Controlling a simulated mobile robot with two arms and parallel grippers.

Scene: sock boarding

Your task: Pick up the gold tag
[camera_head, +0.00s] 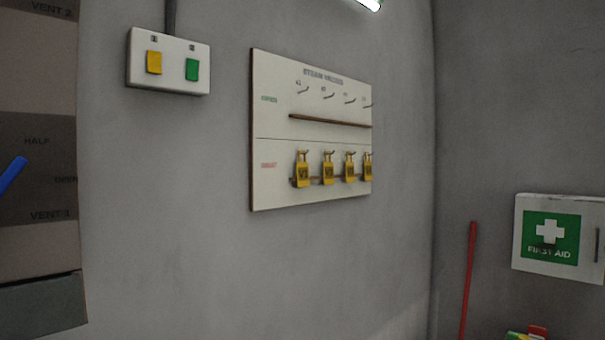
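Several gold tags hang in a row on hooks on the lower half of a white wall board (312,225). The leftmost gold tag (302,174) faces me most fully. To its right hang a second gold tag (328,173), a third gold tag (349,171) and, at the board's right edge, another gold tag (368,170). The dark markings on the tags are too small to read surely. The hooks (328,95) on the board's upper half are empty. Neither of my grippers is in view.
A white switch box (168,88) with a yellow and a green switch is on the wall left of the board. A first aid box (558,280) hangs on the right wall above red and green items. A red pole (468,285) leans near the corner. The wall below the board is clear.

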